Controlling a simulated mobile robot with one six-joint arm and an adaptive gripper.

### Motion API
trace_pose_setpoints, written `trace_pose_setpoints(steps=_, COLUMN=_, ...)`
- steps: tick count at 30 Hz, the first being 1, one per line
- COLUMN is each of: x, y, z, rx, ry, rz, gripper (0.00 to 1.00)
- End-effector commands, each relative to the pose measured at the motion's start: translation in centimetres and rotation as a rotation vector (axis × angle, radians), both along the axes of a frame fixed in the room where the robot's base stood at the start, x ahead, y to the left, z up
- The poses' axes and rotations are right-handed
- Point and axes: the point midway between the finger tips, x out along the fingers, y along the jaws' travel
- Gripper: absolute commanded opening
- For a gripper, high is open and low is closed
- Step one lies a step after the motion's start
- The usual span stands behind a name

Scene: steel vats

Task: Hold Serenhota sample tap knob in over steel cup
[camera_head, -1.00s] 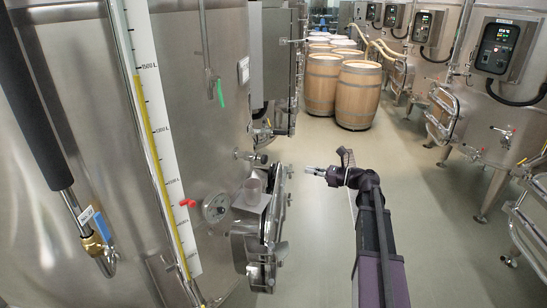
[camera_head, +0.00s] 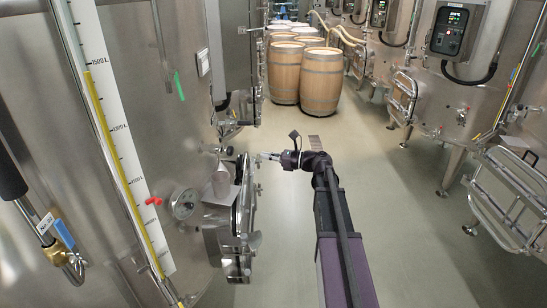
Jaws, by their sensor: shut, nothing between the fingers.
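A small steel sample tap (camera_head: 225,150) sticks out of the left vat's wall, above the open hatch. No name on it is readable. A steel cup (camera_head: 221,182) stands upright on a small ledge just below the tap. My gripper (camera_head: 261,157) is shut and empty, pointing left. In the picture it is to the right of the tap and cup, beside the top of the hatch door. It appears apart from the tap, though depth is hard to judge.
The hatch door (camera_head: 243,205) stands out from the left vat, close to my gripper. A gauge (camera_head: 183,204) and red handle (camera_head: 154,200) are left of it. Wooden barrels (camera_head: 321,80) stand farther back. The floor (camera_head: 410,210) to the right is clear.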

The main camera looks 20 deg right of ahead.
Motion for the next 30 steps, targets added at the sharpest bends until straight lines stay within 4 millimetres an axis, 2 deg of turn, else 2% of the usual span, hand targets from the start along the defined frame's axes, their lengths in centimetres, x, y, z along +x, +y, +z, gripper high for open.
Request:
trace_pose_setpoints(steps=9, x=2.6, y=4.1, z=0.0, rx=0.000, ry=0.000, rz=0.002, gripper=0.00)
trace_pose_setpoints(steps=18, x=4.6, y=7.2, z=0.0, rx=0.000, ry=0.000, rz=0.001, gripper=0.00)
trace_pose_setpoints(steps=24, x=5.1, y=8.2, z=0.0, rx=0.000, ry=0.000, rz=0.000, gripper=0.00)
trace_pose_setpoints(steps=30, x=5.2, y=8.4, z=0.0, rx=0.000, ry=0.000, rz=0.000, gripper=0.00)
